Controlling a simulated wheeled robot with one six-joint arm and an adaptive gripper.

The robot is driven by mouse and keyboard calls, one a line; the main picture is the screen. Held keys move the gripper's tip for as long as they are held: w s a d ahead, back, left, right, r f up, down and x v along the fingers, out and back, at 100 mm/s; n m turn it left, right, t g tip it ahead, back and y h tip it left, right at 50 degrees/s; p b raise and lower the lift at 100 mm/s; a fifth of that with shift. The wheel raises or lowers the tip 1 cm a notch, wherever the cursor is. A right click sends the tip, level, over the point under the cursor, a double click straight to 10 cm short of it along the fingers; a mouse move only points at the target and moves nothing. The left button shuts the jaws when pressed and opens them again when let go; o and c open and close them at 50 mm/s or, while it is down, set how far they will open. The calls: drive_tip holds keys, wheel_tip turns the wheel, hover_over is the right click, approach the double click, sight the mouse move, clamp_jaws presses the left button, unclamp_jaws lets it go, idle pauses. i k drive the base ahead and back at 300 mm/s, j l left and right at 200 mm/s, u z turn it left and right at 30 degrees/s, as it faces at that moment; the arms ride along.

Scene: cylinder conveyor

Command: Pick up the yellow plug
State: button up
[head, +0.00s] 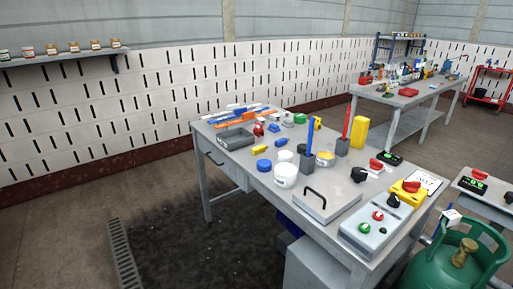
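A small yellow piece (260,150), which looks like the yellow plug, lies on the left part of the grey workbench (240,175) in the head view. A similar small blue piece (282,142) lies just to its right and a little farther back. A round blue lid or disc (264,165) is nearer the front edge, below the yellow piece. My gripper is not in the head view.
White jars (285,176), a grey tray (236,139), upright blue and red tools in holders, and a tall yellow block (359,132) stand on the bench. A handled metal plate (315,198) and button box (374,228) fill its right front. A green gas cylinder (455,262) stands at right.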

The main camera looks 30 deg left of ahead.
sight(258, 150)
drive_tip(key=u, duration=1.3)
drive_tip(key=z, duration=2.05)
drive_tip(key=u, duration=1.55)
drive_tip(key=j, duration=0.55)
drive_tip(key=i+j, duration=0.1)
drive_tip(key=j, duration=0.5)
